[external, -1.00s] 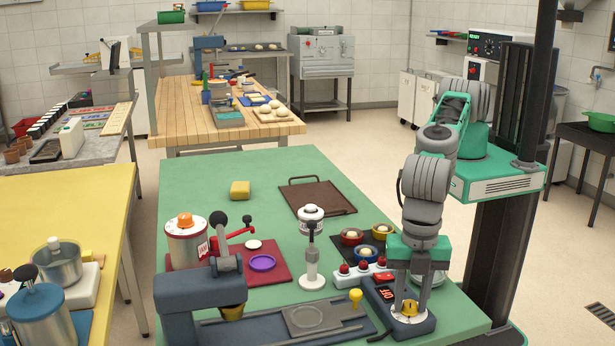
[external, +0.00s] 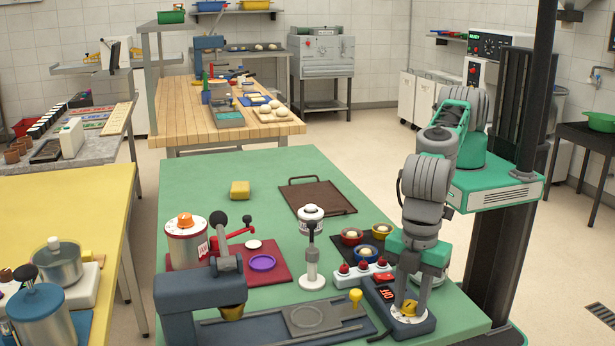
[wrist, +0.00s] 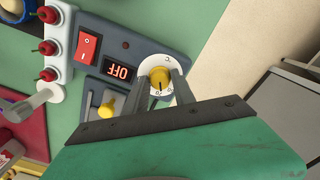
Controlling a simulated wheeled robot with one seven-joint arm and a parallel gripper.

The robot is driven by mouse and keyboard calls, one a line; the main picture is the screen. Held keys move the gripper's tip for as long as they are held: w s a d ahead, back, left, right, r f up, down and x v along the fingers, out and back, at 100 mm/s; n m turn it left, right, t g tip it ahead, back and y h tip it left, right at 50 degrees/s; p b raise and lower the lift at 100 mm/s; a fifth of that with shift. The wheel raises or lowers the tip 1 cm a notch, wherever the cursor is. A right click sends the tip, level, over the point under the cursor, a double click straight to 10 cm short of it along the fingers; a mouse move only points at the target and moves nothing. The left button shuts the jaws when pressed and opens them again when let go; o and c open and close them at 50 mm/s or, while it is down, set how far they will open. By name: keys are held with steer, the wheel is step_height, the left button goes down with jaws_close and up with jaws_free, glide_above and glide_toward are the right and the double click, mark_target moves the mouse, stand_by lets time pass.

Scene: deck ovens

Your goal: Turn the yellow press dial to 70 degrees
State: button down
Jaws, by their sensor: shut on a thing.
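The yellow press dial (wrist: 159,74) is a small round knob with a dark pointer line, on a white scale disc with dark marks in the wrist view. It sits at the end of a dark blue-grey control box (wrist: 140,45). My gripper (wrist: 163,84) has a finger on each side of the knob and is shut on it. In the external view my gripper (external: 413,291) reaches down to the dial (external: 409,308), its fingers partly hiding it. The scale numbers are too small to read surely.
A lit red display (wrist: 118,71) and a red rocker switch (wrist: 87,47) are on the box. A white strip with red knobs (external: 365,271) and a yellow-topped lever (external: 355,296) stand close by. The green table's (external: 235,205) back left is mostly clear.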

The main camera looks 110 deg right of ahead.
mark_target(410, 303)
steer(key=shift+m, duration=0.8)
steer(key=c, duration=1.1)
jaws_free()
steer(key=shift+o, duration=0.2)
step_height(410, 303, up, 8)
steer(key=shift+f, duration=0.1)
